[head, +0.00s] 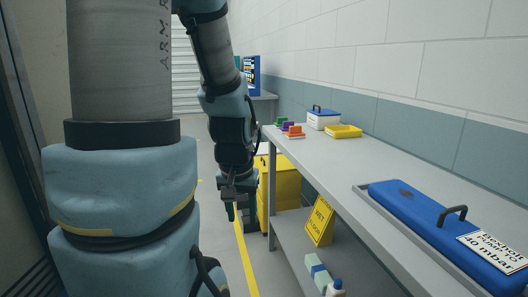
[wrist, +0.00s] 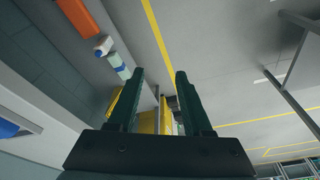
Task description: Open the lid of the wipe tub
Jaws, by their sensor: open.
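A white tub with a blue lid and a dark handle (head: 322,120) stands toward the far end of the long grey bench in the head view. I take it to be the wipe tub; its lid looks shut. My gripper (head: 236,212) hangs down over the aisle, left of the bench and well short of the tub. The wrist view shows its two fingers (wrist: 158,75) apart with nothing held between them.
On the bench (head: 375,170) are a yellow tray (head: 343,131), small coloured items (head: 290,130) and a long blue case (head: 440,225). A yellow bin (head: 283,185) is by the bench. A yellow sign (head: 319,222) and bottle (head: 335,289) are on the lower shelf. The aisle floor is mostly clear.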

